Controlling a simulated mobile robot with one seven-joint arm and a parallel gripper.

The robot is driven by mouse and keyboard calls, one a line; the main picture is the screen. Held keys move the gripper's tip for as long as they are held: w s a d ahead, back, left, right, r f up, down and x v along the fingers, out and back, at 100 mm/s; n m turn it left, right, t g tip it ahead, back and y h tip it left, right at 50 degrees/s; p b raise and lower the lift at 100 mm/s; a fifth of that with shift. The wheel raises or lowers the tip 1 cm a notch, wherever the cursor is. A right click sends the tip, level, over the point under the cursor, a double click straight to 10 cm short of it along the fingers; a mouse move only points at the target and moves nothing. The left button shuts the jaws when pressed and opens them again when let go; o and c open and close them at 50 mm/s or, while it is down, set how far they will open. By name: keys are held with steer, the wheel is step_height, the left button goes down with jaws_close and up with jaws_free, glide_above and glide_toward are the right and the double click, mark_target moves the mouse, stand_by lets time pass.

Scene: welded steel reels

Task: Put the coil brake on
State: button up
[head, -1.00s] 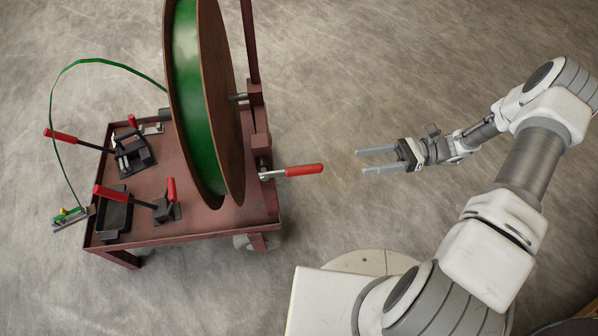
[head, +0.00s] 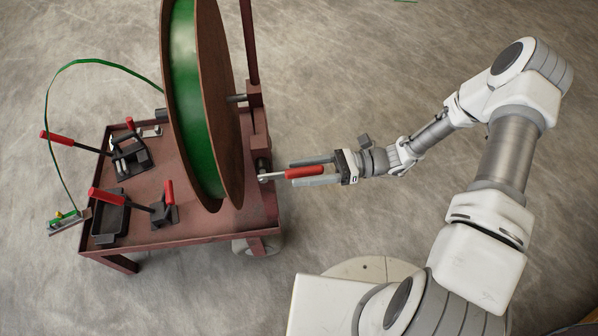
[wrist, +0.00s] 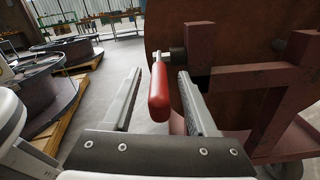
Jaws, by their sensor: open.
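The coil (head: 187,90) is a green strip wound between brown flanges, upright on a red-brown cart (head: 150,236). A lever with a red grip (head: 304,173), which looks like the brake lever, sticks out to the right from the cart's frame beside the coil. My gripper (head: 312,171) is open, its two fingers one on each side of the red grip. In the wrist view the red grip (wrist: 159,92) stands between the two fingers (wrist: 157,100), with a visible gap at least on the left. I cannot tell whether either finger touches it.
Several red-handled tools (head: 128,155) and a black tray (head: 108,217) are on the cart's left part. A green strip (head: 50,120) loops out left of the cart. Dark reels on pallets (wrist: 62,75) stand at the left in the wrist view.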

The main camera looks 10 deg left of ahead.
steer(key=shift+s+a, duration=0.15)
steer(key=shift+a, duration=0.35)
jaws_close()
stand_by(1.2)
